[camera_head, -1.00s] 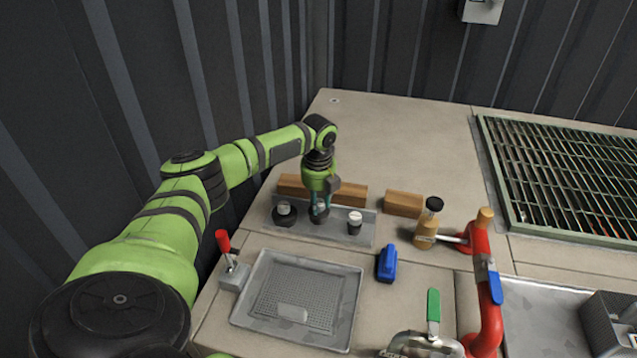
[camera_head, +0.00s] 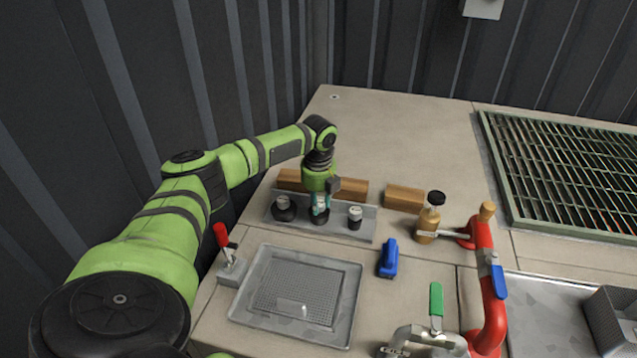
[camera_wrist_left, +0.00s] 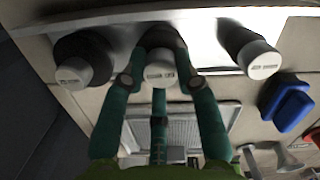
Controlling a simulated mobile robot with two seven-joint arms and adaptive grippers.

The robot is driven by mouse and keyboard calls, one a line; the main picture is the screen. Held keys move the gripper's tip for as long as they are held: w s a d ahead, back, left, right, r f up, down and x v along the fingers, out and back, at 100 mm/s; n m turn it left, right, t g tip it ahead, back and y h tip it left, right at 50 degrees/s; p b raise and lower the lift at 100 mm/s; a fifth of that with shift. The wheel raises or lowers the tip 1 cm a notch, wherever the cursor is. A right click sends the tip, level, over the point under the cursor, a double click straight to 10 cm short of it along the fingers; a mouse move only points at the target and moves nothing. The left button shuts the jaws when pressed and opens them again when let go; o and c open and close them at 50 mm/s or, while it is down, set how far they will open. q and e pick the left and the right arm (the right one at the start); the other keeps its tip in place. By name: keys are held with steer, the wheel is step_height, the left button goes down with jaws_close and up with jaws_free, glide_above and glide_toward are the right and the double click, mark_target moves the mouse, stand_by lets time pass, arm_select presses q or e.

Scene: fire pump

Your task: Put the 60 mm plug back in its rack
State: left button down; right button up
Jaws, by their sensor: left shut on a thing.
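The grey plug rack (camera_head: 340,227) stands on the bench and holds three plugs with black bodies and pale caps. My left gripper (camera_head: 319,206) points down over the middle plug (camera_head: 319,218). It is shut on that plug's pale cap, which also shows between the fingers in the left wrist view (camera_wrist_left: 160,76). The middle plug stands upright in line with the other two; its underside is hidden, so I cannot tell if it is fully seated. A wider plug (camera_head: 283,211) stands to its left and a narrower plug (camera_head: 355,218) to its right. My right gripper is out of view.
Wooden blocks (camera_head: 404,198) lie behind the rack. A grey tray (camera_head: 345,300) and a red-handled clamp (camera_head: 228,262) are in front.

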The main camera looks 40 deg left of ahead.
arm_select(q)
steer(key=shift+f, duration=0.3)
steer(key=c, duration=0.8)
jaws_free()
steer(key=shift+c, duration=0.2)
